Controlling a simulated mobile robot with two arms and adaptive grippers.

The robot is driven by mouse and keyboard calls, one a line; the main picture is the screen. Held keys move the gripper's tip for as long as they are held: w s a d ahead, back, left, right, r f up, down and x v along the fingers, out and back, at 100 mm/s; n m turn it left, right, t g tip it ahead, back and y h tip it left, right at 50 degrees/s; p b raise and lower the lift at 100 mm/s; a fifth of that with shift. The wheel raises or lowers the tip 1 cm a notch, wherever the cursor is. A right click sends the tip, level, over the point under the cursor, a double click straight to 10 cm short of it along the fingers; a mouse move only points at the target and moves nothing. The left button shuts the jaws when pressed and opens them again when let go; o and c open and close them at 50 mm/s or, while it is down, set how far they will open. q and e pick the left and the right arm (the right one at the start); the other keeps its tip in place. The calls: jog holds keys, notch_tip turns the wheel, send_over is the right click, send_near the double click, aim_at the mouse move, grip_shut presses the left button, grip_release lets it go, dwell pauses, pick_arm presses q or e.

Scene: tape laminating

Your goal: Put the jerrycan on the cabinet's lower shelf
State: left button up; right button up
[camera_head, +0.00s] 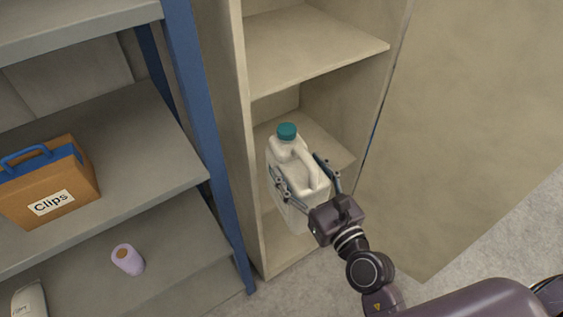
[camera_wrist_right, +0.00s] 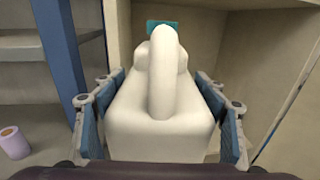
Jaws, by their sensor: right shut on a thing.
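The white jerrycan (camera_head: 291,172) with a teal cap is upright at the open front of the beige cabinet (camera_head: 253,150). My right gripper (camera_head: 308,176) is shut on the jerrycan, one finger on each side of its body. In the right wrist view the jerrycan (camera_wrist_right: 160,125) fills the space between the fingers, handle toward me. A cabinet shelf (camera_head: 325,148) shows behind and beside the jerrycan, and another shelf (camera_head: 310,45) is above it. The jerrycan hides part of the cabinet's lower space. My left gripper is not in view.
A grey shelf rack with a blue post (camera_head: 190,100) stands left of the cabinet. It holds an orange Clips box (camera_head: 75,190), a lilac roll (camera_head: 127,259) and a whitish packet (camera_head: 30,300). A beige panel (camera_head: 465,130) is at the cabinet's right. Floor shows at the front.

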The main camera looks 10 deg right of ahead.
jog(key=w+f+n+y+b, duration=0.1)
jog(key=w+f+y+b, duration=0.1)
jog(key=w+f+b, duration=0.55)
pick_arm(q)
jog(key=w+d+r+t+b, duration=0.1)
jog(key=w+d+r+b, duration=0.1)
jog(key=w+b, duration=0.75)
pick_arm(e)
jog(key=w+d+r+b, duration=0.2)
jog(key=w+d, duration=0.2)
jog(key=w, duration=0.6)
jog(key=w+d+r+b, duration=0.2)
jog(key=w+d, duration=0.1)
jog(key=w, duration=0.7)
pick_arm(q)
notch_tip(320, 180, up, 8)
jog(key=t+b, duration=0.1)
jog(key=b, duration=0.2)
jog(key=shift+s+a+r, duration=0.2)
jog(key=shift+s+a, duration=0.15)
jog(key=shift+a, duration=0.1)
pick_arm(e)
notch_tip(320, 180, down, 9)
jog(key=shift+w+d+n+g, duration=0.15)
jog(key=shift+w+n+g, duration=0.05)
jog(key=shift+n+g, duration=0.1)
jog(key=shift+f, duration=0.1)
jog(key=o, duration=1.7)
jog(key=shift+f, duration=0.25)
jog(key=o, duration=0.4)
